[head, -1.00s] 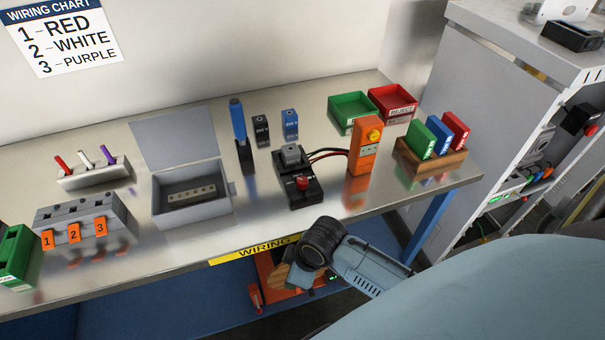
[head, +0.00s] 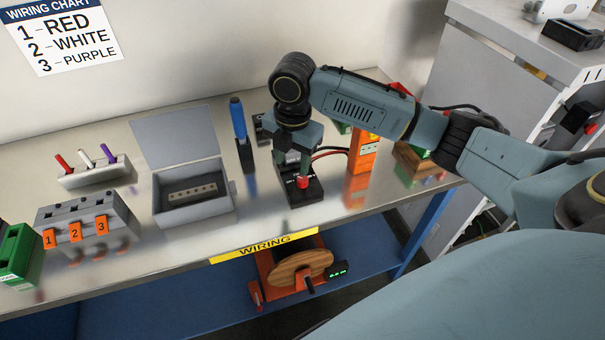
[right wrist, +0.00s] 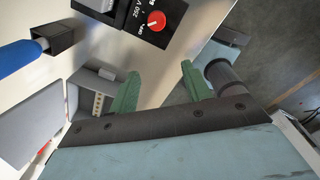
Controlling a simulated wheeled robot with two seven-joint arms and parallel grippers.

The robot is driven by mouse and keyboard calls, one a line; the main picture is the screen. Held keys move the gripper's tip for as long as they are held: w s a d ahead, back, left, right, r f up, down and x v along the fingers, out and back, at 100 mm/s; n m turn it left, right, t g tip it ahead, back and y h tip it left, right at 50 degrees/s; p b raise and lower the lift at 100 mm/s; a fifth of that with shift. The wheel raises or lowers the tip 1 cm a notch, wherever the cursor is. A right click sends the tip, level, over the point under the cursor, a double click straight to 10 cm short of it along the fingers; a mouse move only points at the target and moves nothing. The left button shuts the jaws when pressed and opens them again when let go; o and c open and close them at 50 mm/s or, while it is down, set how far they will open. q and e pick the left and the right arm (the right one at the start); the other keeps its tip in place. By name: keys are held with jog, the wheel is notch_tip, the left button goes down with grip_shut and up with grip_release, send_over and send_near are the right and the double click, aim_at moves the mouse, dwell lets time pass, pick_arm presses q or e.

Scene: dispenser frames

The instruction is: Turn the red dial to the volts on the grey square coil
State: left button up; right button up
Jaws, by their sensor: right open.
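The red dial (head: 303,182) sits on the front of a black base (head: 308,196) on the bench. In the right wrist view the dial (right wrist: 156,21) has a white mark and white scale lettering around it. One scale label looks like 250 V; I cannot tell the setting surely. The grey square coil is hidden in the head view behind my right gripper (head: 292,161). A grey piece at the top edge of the wrist view may be it; no number shows. My right gripper (right wrist: 161,84) is open and empty, just above the base and dial. My left gripper is out of view.
A blue-handled tool (head: 238,119) in a black holder and an open grey box (head: 193,213) stand left of the base. An orange meter (head: 362,154) with leads stands close on the right. Bare bench lies in front of the base.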

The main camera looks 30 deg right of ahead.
aim_at(303, 179)
jog(key=w+d+r+n, duration=0.1)
jog(key=w+d+r, duration=0.1)
jog(key=d+r, duration=0.2)
notch_tip(303, 179, down, 14)
jog(key=shift+s+r+b, duration=0.1)
jog(key=shift+r+b, duration=0.15)
jog(key=shift+b, duration=0.3)
